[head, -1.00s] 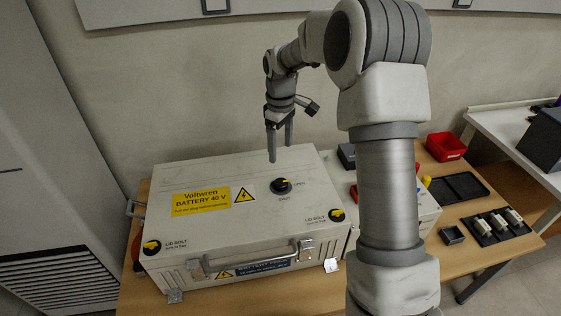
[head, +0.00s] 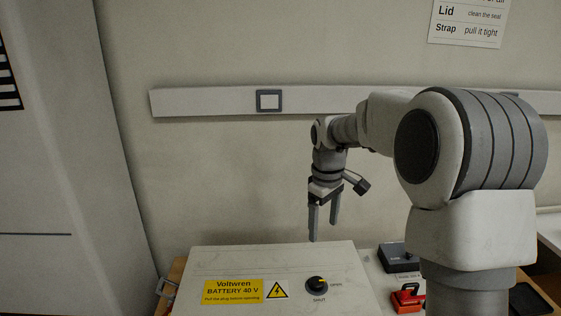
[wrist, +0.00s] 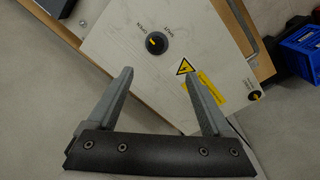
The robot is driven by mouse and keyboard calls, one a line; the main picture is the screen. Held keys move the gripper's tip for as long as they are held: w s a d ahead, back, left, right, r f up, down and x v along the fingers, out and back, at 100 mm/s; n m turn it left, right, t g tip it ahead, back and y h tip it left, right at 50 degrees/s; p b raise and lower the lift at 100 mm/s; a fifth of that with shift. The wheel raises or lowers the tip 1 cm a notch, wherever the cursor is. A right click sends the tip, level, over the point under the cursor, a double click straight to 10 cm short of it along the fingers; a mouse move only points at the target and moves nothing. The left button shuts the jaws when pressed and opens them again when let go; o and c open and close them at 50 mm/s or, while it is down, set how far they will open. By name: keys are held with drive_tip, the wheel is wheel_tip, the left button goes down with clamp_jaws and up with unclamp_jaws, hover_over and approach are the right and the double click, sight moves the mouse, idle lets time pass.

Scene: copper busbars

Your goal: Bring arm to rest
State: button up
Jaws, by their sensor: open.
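My gripper (head: 323,222) hangs with its fingers pointing down above the back of the white battery box, clear of its lid. The wrist view shows the two fingers (wrist: 166,100) spread apart with nothing between them. My arm reaches in from the right of the head view, bent at the elbow. The battery box (head: 215,267) has a yellow label, a warning triangle and a black knob (head: 318,284) with a yellow mark. The knob also shows in the wrist view (wrist: 157,44), beyond the fingers.
A dark grey device (head: 398,257) and a red object (head: 408,298) sit right of the box. A wall rail (head: 210,101) runs behind my arm. A tall grey cabinet (head: 50,170) stands at the left. A blue crate (wrist: 303,48) shows in the wrist view.

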drive_tip(key=s+r+m+t, duration=0.1)
drive_tip(key=s+r+m, duration=0.1)
drive_tip(key=s+r, duration=0.5)
drive_tip(key=s+r+m+t+p, duration=0.1)
drive_tip(key=s+m+t, duration=0.1)
drive_tip(key=s, duration=0.8)
drive_tip(key=s+r+m+t+p, duration=0.1)
drive_tip(key=s+m, duration=0.3)
drive_tip(key=s, duration=0.7)
drive_tip(key=shift+s+r+t, duration=0.2)
drive_tip(key=shift+r+t, duration=0.1)
drive_tip(key=shift+t, duration=0.1)
